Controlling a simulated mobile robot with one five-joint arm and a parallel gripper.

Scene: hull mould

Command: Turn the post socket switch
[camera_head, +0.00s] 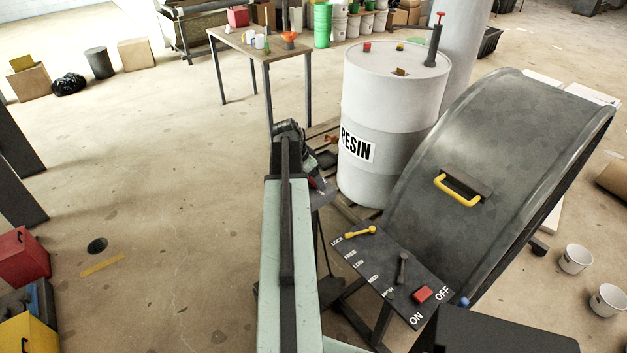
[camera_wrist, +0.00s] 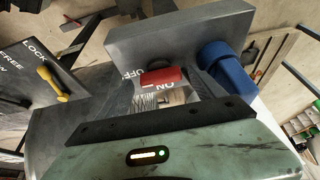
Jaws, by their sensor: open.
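In the wrist view a red rocker switch (camera_wrist: 162,77) sits on a grey box (camera_wrist: 185,38), between the letters OFF and ON, with a blue socket cover (camera_wrist: 227,70) to its right. My gripper (camera_wrist: 168,72) is open, its two dark fingers on either side of the red switch. I cannot tell whether they touch it. In the head view my arm and wrist hide most of this box, and the fingers cannot be made out.
A sloping panel (camera_head: 395,275) marked LOCK, FREE, LOW has a yellow lever (camera_head: 360,232), a grey lever (camera_head: 402,268) and another red switch (camera_head: 422,294). A curved grey mould (camera_head: 500,150) and a white RESIN drum (camera_head: 390,120) stand right of my arm.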

